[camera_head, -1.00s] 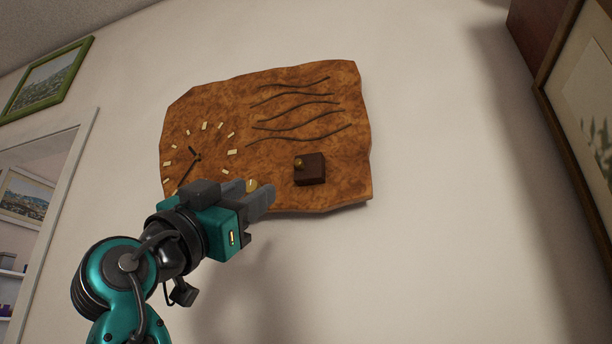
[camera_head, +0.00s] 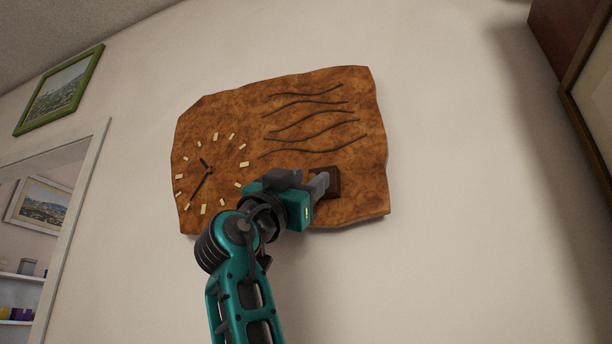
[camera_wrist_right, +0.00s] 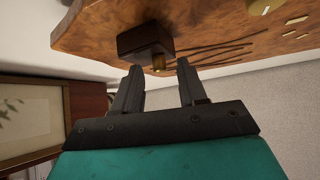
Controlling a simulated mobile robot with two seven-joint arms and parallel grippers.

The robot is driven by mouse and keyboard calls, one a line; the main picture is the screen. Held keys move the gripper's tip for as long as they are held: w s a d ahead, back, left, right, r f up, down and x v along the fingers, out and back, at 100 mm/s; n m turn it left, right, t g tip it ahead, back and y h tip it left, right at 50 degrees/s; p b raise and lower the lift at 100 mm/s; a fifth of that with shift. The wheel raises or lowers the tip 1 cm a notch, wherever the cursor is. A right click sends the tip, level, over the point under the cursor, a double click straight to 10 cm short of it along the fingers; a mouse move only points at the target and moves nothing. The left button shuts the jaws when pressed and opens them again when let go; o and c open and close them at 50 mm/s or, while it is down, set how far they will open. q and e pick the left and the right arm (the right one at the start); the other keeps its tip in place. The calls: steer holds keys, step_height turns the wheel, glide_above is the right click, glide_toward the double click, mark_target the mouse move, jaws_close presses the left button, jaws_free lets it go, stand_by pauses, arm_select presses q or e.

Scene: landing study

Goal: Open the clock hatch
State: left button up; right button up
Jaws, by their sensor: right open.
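The wooden clock (camera_head: 340,90) hangs on the wall, with a dial of pale markers at its left and dark wavy grooves at its upper right. Its small dark brown hatch (camera_head: 333,183) is at the lower right, and looks shut. My right gripper (camera_head: 320,184) is in front of the hatch and covers part of it. In the right wrist view the gripper (camera_wrist_right: 160,78) is open, its two fingers apart. The hatch (camera_wrist_right: 142,40) with its small brass knob (camera_wrist_right: 158,62) lies just beyond the fingertips, the knob between the finger lines. My left gripper is not in view.
A green-framed picture (camera_head: 60,90) hangs at the upper left above a doorway (camera_head: 85,185) with shelves beyond. Another framed picture (camera_head: 597,100) is at the right edge. The wall below and right of the clock is bare.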

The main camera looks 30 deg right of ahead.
steer(key=shift+c, duration=0.3)
jaws_close()
